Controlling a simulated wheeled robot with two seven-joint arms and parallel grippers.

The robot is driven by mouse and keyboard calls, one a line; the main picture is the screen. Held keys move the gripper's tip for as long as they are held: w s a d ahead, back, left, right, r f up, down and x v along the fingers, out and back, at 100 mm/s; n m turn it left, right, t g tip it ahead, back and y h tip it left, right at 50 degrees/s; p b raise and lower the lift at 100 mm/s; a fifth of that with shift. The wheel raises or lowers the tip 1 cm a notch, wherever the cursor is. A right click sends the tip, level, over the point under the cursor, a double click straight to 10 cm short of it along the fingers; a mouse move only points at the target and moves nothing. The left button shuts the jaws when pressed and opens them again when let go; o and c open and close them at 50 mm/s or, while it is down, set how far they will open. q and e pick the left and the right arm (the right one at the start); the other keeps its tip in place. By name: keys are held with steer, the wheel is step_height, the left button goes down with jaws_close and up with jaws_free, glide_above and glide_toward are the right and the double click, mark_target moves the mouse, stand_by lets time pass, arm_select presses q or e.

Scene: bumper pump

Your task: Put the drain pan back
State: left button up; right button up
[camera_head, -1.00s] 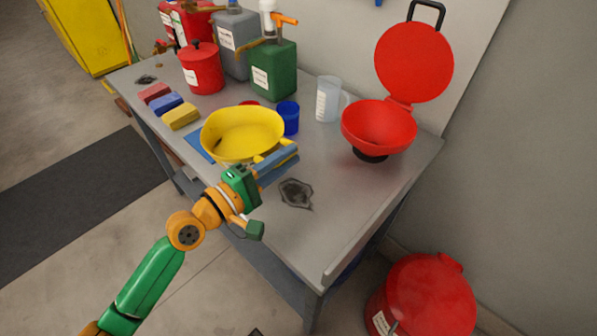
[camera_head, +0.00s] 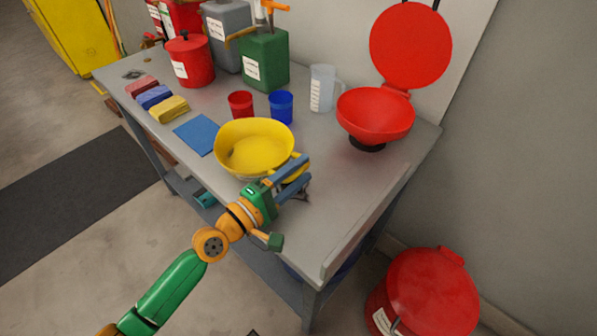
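The yellow drain pan (camera_head: 254,145) is a round, open bowl at the middle of the grey workbench (camera_head: 345,205), to the right of a flat blue mat (camera_head: 198,135). My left gripper (camera_head: 291,173) reaches in from the lower left and is shut on the pan's near right edge, where a small yellow tab shows between the fingers. The pan looks roughly level. I cannot tell whether it touches the bench or hangs just above it. My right gripper is not in view.
A red cup (camera_head: 241,104) and a blue cup (camera_head: 281,107) stand just behind the pan. A clear jug (camera_head: 323,88) and a red lidded funnel (camera_head: 375,112) stand behind right. Cans and coloured blocks fill the left. The bench's front right is clear.

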arm_select(q)
steer(key=b+v, duration=0.1)
steer(key=v, duration=0.2)
steer(key=b+v, duration=0.2)
steer(key=v, duration=0.2)
steer(key=b+v, duration=0.1)
steer(key=v, duration=0.3)
steer(key=shift+a+f, duration=0.2)
steer(key=shift+f, duration=0.05)
steer(key=shift+s+a+r+b, duration=0.15)
steer(key=shift+s+r+b, duration=0.15)
steer(key=shift+s+r, duration=0.05)
